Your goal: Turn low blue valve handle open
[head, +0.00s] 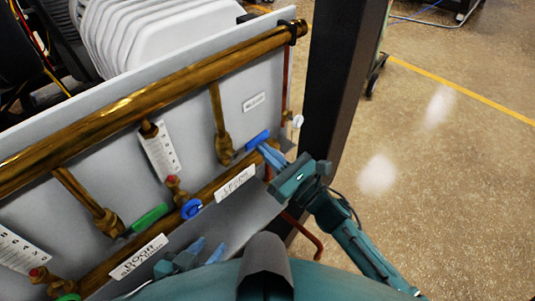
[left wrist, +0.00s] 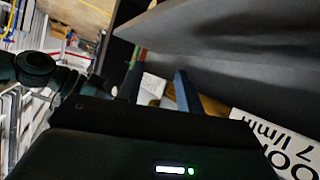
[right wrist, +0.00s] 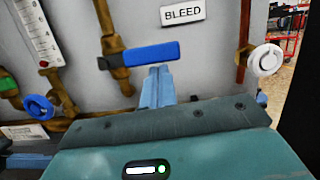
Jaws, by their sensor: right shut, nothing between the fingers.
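The blue lever handle (head: 258,139) sits on a brass valve at the right end of the lower brass pipe. In the right wrist view the handle (right wrist: 152,54) lies horizontal, pointing right from its valve, below the BLEED label (right wrist: 182,13). My right gripper (head: 268,154) is shut and empty, and its fingertips (right wrist: 158,72) are just under the handle's lower edge; I cannot tell whether they touch. My left gripper (head: 207,249) is low in front of the panel, and its fingers (left wrist: 158,85) are apart with nothing clearly between them.
A round blue knob (head: 191,208) and a green lever (head: 149,218) are further left on the panel. A white knob (right wrist: 266,60) is right of the blue handle. A dark post (head: 338,80) stands at the panel's right edge. Open floor (head: 450,150) lies beyond.

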